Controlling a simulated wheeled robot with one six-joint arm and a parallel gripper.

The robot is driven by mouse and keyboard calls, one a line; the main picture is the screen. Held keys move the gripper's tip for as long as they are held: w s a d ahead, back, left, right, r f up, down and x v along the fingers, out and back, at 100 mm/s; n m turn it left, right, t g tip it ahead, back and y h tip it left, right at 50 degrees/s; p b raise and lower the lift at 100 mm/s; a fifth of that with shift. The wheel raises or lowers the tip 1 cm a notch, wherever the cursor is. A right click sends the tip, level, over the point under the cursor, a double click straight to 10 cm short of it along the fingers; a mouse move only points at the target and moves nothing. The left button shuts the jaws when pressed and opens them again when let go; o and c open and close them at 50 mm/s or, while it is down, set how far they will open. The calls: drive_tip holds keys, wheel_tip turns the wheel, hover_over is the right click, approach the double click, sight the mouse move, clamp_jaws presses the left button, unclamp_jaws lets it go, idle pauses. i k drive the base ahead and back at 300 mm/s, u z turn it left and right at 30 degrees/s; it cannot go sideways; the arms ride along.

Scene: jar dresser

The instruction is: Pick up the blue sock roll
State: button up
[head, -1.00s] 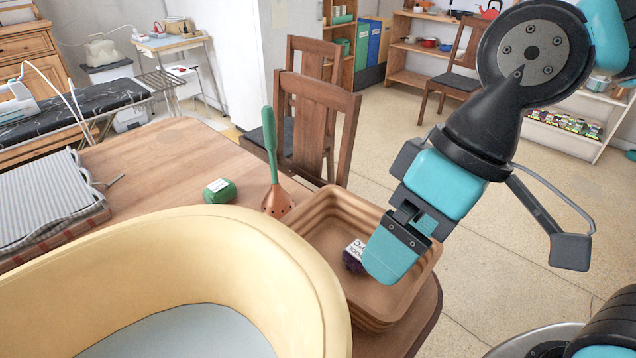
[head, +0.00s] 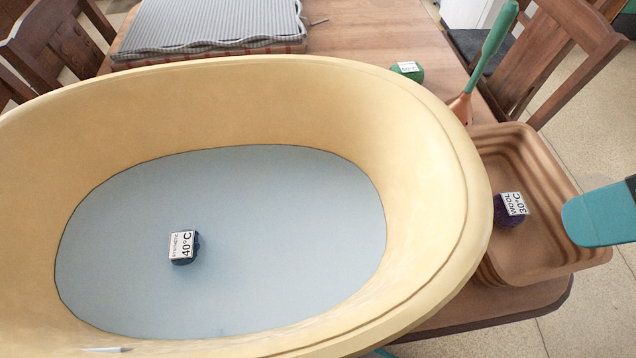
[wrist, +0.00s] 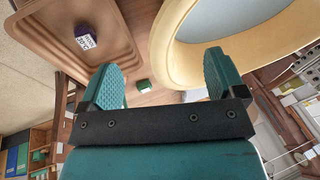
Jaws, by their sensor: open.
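The blue sock roll (head: 184,258) is a small dark blue bundle with a white label reading 40°C. In the head view it lies on the pale blue floor of the large yellow tub (head: 452,150), left of the middle. My gripper (wrist: 163,76) is open and empty in the wrist view, with its two teal fingers apart. In the head view only a teal part of it shows at the right edge, over the brown tray and well to the right of the blue roll. The blue roll is not visible in the wrist view.
A purple roll labelled WOOL 30°C (head: 509,214) lies in the brown ridged tray (head: 560,170) right of the tub. A green roll (head: 412,74) and a green-handled copper tool (head: 490,50) are behind. The tub's high rim surrounds the blue roll, with free floor around it.

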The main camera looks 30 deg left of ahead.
sight(184, 246)
drive_tip(key=z, duration=0.05)
drive_tip(key=k, duration=0.5)
drive_tip(key=z, duration=1.1)
drive_tip(key=i, duration=0.45)
drive_tip(key=u, duration=3.25)
drive_tip(key=i, duration=0.5)
drive_tip(key=u, duration=0.05)
